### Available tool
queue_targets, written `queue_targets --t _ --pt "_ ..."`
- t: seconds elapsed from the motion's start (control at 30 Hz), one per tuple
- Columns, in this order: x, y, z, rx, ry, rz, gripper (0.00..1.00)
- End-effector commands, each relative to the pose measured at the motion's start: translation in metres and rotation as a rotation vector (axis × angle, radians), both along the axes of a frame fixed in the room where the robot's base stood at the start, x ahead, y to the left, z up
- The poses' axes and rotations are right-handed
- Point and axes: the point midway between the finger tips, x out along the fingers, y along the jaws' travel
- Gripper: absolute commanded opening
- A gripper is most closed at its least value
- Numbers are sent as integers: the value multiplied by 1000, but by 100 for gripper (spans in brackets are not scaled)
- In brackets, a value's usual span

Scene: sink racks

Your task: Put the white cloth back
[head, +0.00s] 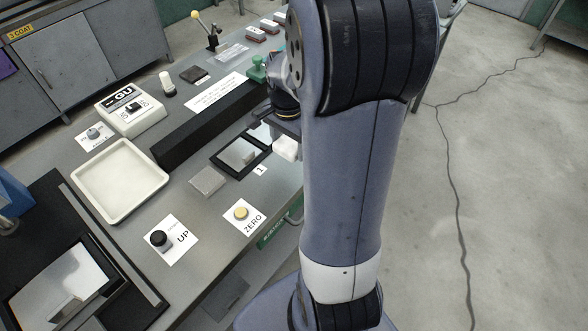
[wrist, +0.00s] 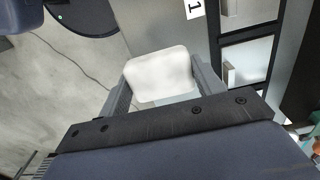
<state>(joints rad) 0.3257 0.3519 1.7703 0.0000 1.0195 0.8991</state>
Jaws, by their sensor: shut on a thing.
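The white cloth (wrist: 160,74) is a small, pale, rounded pad between my fingers in the wrist view. In the head view the cloth (head: 286,149) shows as a white patch just left of my arm. My gripper (head: 286,127) is shut on it near the bench's right edge, beside the black-framed plates. My arm hides part of the gripper in the head view. In the wrist view the grey fingers (wrist: 162,84) stand at the cloth's two sides. I cannot tell how high the cloth is above the bench.
A black frame (head: 226,164) with shiny plates lies by a "1" label (head: 260,170). A grey block (head: 207,181), a white tray (head: 78,181), an UP knob (head: 158,238) and a ZERO button (head: 241,213) lie nearby. A long black bar (head: 205,127) crosses the bench.

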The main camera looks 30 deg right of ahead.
Motion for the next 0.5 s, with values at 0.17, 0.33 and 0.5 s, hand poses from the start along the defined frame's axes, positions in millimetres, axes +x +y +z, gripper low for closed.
queue_targets --t 0.17,0.33,0.5 --pt "-1 1 -34 2 7 0 38" --pt "0 0 -49 1 4 1 38" --pt "-1 1 -73 2 6 1 38"
